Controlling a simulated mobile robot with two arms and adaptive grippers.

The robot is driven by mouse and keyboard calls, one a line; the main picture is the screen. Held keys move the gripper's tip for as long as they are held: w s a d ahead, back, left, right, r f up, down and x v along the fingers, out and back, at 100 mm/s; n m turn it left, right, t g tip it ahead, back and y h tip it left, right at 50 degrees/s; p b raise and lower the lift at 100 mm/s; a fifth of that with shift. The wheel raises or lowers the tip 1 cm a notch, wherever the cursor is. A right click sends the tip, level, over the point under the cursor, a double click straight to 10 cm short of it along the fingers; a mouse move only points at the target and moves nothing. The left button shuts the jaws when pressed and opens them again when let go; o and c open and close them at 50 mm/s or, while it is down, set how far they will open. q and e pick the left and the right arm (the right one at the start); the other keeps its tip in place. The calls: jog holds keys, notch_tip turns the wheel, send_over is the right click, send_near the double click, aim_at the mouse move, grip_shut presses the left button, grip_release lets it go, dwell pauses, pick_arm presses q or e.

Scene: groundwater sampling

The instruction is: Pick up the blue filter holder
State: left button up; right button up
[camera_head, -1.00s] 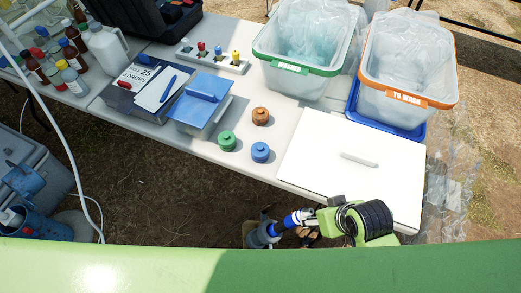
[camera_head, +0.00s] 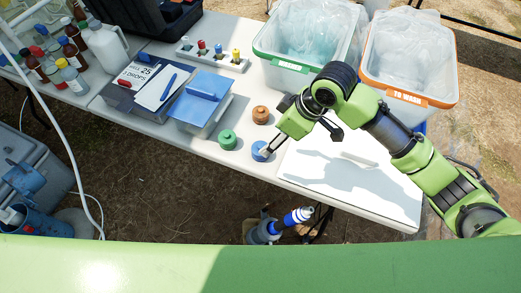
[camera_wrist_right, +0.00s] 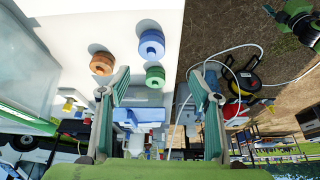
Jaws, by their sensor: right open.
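The blue filter holder (camera_head: 260,151) is a short round piece with a knob, standing near the front edge of the white table. My right gripper (camera_head: 272,148) reaches in from the right in the head view, its tip close beside the holder and partly over it. In the right wrist view the blue holder (camera_wrist_right: 152,44) shows beyond the gap between the two open fingers (camera_wrist_right: 159,74). No holder is between the fingers, and I cannot tell whether one touches the blue holder. My left gripper is not in view.
A green holder (camera_head: 227,140) and an orange-brown holder (camera_head: 260,115) stand close by. A blue box (camera_head: 197,105) is to the left. A white board (camera_head: 310,180) lies right of the holders under my arm. Two lined bins (camera_head: 280,68) (camera_head: 425,98) stand behind.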

jog(key=w, duration=0.1)
send_over(260, 148)
jog(key=s+d, duration=0.2)
jog(key=f, duration=0.6)
jog(key=shift+w, duration=0.2)
jog(key=shift+d+p+x, duration=0.2)
jog(key=shift+p+x, duration=0.4)
jog(key=shift+x, duration=2.65)
jog(key=shift+w, duration=0.2)
jog(key=c, duration=1.2)
